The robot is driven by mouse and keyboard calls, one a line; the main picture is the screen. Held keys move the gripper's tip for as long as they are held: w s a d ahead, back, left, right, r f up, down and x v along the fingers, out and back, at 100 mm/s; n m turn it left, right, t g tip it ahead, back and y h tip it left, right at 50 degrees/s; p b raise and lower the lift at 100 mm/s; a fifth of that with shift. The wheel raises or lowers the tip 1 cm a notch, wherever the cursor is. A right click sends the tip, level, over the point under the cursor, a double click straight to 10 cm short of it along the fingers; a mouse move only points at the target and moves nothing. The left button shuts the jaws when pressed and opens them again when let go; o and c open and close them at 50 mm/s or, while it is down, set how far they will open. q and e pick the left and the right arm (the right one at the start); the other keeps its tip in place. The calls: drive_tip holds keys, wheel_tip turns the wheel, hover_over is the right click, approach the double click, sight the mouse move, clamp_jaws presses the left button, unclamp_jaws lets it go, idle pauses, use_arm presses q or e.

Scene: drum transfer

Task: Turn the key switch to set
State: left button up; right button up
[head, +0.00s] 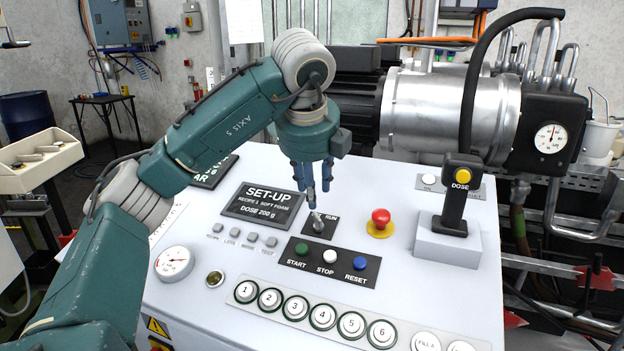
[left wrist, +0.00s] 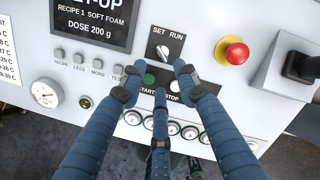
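The key switch (head: 317,222) is a small silver key on a dark plate in the middle of the sloping console, and a RUN label shows beside it. In the left wrist view the key (left wrist: 163,51) sits below the words SET and RUN; which way it points is hard to tell. My left gripper (head: 312,186) points down just above the key, its blue fingers apart. In the left wrist view the spread fingers of the left gripper (left wrist: 157,76) have nothing between them, and the key lies just beyond their tips. My right gripper is not in view.
A screen (head: 263,204) reads SET-UP, left of the key. A red emergency button (head: 380,222) stands to the right, and START, STOP and RESET buttons (head: 328,256) lie just in front. A joystick (head: 457,200) with a yellow DOSE button rises further right.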

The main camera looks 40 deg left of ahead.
use_arm(q)
drive_tip(key=shift+v, duration=1.2)
